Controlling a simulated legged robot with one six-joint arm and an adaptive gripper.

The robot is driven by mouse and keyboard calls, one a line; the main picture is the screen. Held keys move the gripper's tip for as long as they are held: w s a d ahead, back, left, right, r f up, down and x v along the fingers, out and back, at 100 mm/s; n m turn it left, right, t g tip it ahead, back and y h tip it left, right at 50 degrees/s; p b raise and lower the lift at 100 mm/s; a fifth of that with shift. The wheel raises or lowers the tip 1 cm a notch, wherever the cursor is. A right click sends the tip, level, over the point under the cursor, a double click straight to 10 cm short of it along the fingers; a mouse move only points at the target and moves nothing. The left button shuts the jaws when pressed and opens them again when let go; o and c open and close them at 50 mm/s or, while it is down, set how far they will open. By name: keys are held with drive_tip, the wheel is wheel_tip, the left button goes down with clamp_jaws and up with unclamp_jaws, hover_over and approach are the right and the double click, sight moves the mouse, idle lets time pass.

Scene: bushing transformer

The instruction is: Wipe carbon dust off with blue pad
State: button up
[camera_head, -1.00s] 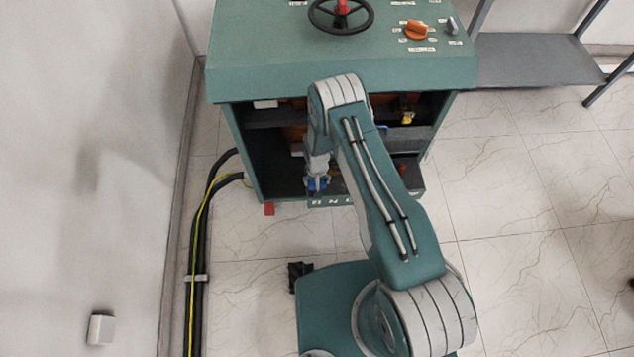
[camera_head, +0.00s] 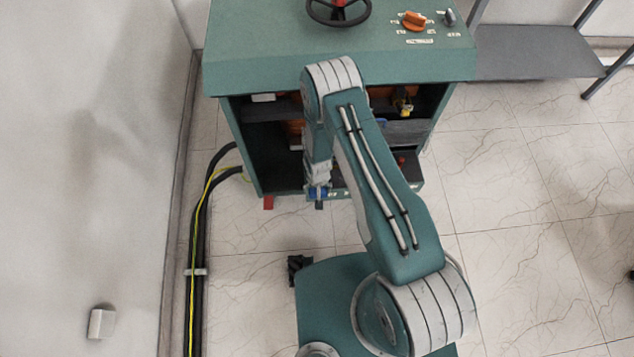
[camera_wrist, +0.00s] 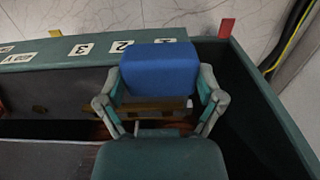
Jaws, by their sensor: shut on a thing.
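My gripper (camera_wrist: 158,92) is shut on the blue pad (camera_wrist: 160,66), its two fingers on either side of the pad in the wrist view. In the head view the pad (camera_head: 318,192) is a small blue patch at the end of my arm, by the cabinet's lower front edge. The wrist view shows it over the labelled front ledge (camera_wrist: 70,50), with number tags beside it; I cannot tell whether it touches. The compartment floor (camera_wrist: 60,92) looks dark; I cannot make out carbon dust apart from shadow.
The green cabinet (camera_head: 225,75) has open shelves and side walls around the opening. A handwheel (camera_head: 338,12) and orange knob (camera_head: 413,20) are on top. Cables (camera_head: 197,240) run along the left wall. Tiled floor in front is mostly clear.

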drive_tip(key=s, duration=0.6)
idle(0.3)
idle(0.4)
